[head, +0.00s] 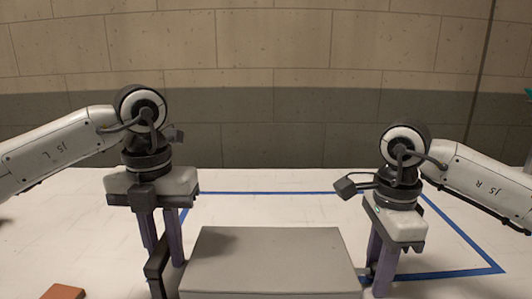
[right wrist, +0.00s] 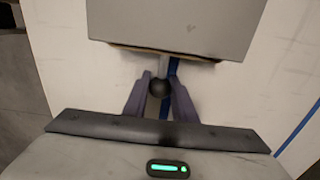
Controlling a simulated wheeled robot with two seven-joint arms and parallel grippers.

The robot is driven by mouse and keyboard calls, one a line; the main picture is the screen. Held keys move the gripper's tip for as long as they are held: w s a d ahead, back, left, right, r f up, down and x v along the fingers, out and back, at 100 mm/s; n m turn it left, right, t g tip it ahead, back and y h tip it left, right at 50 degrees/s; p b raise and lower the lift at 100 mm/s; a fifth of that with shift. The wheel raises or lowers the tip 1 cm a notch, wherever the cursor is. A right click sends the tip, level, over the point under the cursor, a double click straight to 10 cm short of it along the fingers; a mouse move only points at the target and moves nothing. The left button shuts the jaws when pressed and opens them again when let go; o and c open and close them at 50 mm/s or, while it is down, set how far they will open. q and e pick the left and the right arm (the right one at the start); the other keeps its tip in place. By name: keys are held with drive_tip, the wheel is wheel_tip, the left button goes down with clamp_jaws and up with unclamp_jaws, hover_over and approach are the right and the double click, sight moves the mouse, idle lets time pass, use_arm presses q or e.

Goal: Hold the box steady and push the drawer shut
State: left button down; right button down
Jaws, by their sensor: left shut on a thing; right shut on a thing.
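A grey box (head: 265,252) stands on the white table at the front centre of the head view; it also shows at the top of the right wrist view (right wrist: 175,22). My left gripper (head: 160,275) is at its left side, shut on a dark part there that looks like a handle. My right gripper (head: 380,278) is at its right side. In the right wrist view, its fingers are shut around a dark round knob (right wrist: 159,88) on a short stem from the drawer side. A thin brownish edge (right wrist: 160,51) shows under the box top there; how far the drawer stands out is unclear.
An orange-brown block (head: 64,292) lies on the white table (head: 60,225) at the front left. Blue tape (head: 270,193) outlines a rectangle around the box area. A block wall (head: 270,110) stands behind. The table behind the box is clear.

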use_arm(q)
drive_tip(key=shift+d, duration=0.15)
use_arm(e)
drive_tip(key=shift+a, duration=0.5)
drive_tip(key=c, duration=1.4)
unclamp_jaws()
drive_tip(key=shift+d, duration=0.1)
wheel_tip(320, 180, up, 12)
drive_tip(key=shift+r, duration=0.1)
use_arm(q)
drive_tip(key=c, duration=1.5)
unclamp_jaws()
drive_tip(key=shift+r, duration=0.1)
